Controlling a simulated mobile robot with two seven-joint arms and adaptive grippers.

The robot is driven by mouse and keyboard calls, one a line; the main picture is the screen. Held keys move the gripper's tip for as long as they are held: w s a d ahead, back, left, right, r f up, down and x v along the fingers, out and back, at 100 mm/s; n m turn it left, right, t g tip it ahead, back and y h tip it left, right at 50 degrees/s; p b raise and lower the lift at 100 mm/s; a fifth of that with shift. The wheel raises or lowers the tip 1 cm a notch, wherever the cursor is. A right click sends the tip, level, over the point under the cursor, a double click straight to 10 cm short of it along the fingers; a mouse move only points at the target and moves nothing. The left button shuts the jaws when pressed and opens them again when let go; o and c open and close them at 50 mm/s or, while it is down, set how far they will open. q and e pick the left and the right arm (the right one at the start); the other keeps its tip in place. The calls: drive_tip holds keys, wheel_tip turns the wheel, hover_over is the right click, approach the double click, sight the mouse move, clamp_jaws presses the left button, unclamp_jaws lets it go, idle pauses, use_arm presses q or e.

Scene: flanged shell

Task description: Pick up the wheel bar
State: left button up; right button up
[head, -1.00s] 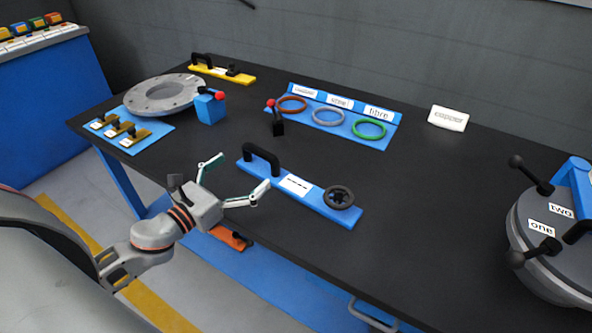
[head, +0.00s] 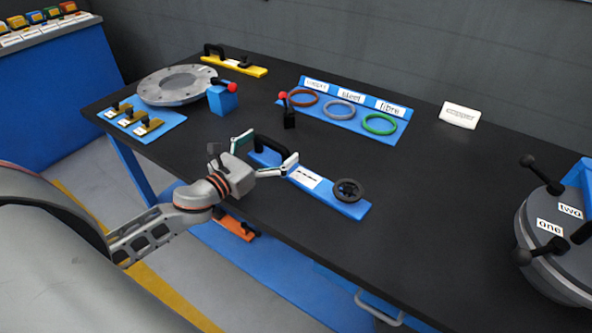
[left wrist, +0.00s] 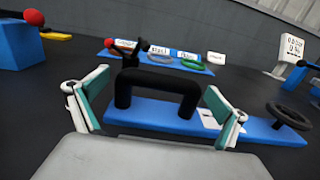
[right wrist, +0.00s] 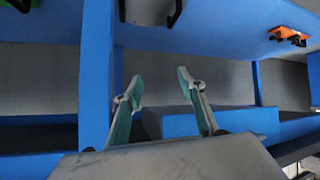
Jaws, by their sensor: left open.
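The wheel bar (head: 331,197) is a blue bar lying on the dark table, with a black arched handle (head: 274,143) at its left end, a white label and a black wheel (head: 348,190) at its right end. My left gripper (head: 267,150) is open at the handle end. In the left wrist view the handle (left wrist: 158,80) stands between and beyond the spread fingers (left wrist: 156,106), with no visible contact. My right gripper (right wrist: 160,90) is open and empty, in its own wrist view only, facing blue framework.
Behind the bar stand a blue ring holder (head: 335,118) with three rings and a small black red-knobbed lever (head: 288,115). A blue red-knobbed block (head: 222,100) and a grey flange (head: 180,86) are at left. A grey lidded vessel (head: 550,240) is at right. The table between is clear.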

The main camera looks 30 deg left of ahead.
use_arm(q)
drive_tip(key=c, duration=1.8)
drive_tip(key=shift+r, duration=0.15)
drive_tip(key=shift+c, duration=0.4)
use_arm(e)
drive_tip(key=shift+s+f, duration=0.15)
drive_tip(key=shift+s, duration=0.2)
